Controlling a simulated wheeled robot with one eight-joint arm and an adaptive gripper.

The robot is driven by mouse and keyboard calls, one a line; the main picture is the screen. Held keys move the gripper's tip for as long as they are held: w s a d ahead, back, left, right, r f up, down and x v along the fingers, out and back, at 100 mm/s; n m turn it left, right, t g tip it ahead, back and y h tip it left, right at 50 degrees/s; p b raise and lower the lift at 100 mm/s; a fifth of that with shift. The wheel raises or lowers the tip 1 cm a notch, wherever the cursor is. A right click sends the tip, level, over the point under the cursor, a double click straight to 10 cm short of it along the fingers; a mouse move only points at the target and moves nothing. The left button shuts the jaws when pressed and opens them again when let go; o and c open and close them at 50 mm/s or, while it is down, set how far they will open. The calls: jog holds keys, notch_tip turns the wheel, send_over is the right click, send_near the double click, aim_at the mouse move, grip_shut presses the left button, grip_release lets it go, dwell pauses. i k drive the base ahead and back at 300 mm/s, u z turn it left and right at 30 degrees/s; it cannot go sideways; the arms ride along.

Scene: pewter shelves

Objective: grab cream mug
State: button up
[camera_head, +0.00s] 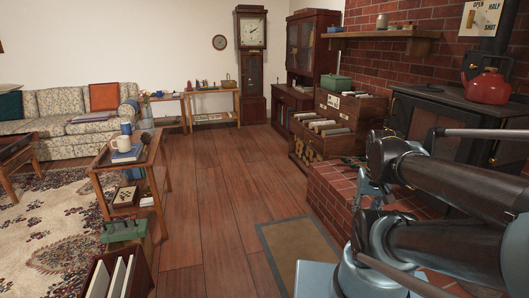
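A cream mug (123,143) stands on the small wooden side table (152,150) at left, on or just behind a blue book (127,155). A blue cup (126,128) shows right behind it. The mug is small in view, and its handle side is unclear. My folded arm fills the lower right, far from the mug, with the open floor between. Slim grey parts at its near end look like my gripper (366,185), partly hidden by my arm. I cannot tell whether its fingers are apart, and I see nothing held there.
A dark upright object (147,140) stands at the side table's right side. A green box (124,232) and a rack of white panels (105,280) stand in front. The wood floor (215,200) is clear; a brick hearth (335,200) and stove (440,115) border the right.

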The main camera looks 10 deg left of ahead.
aim_at(123, 143)
jog(key=u, duration=0.1)
jog(key=i, duration=1.2)
jog(key=u, duration=0.65)
jog(key=i, duration=1)
jog(key=u, duration=1.3)
jog(key=i, duration=1.1)
jog(key=u, duration=0.6)
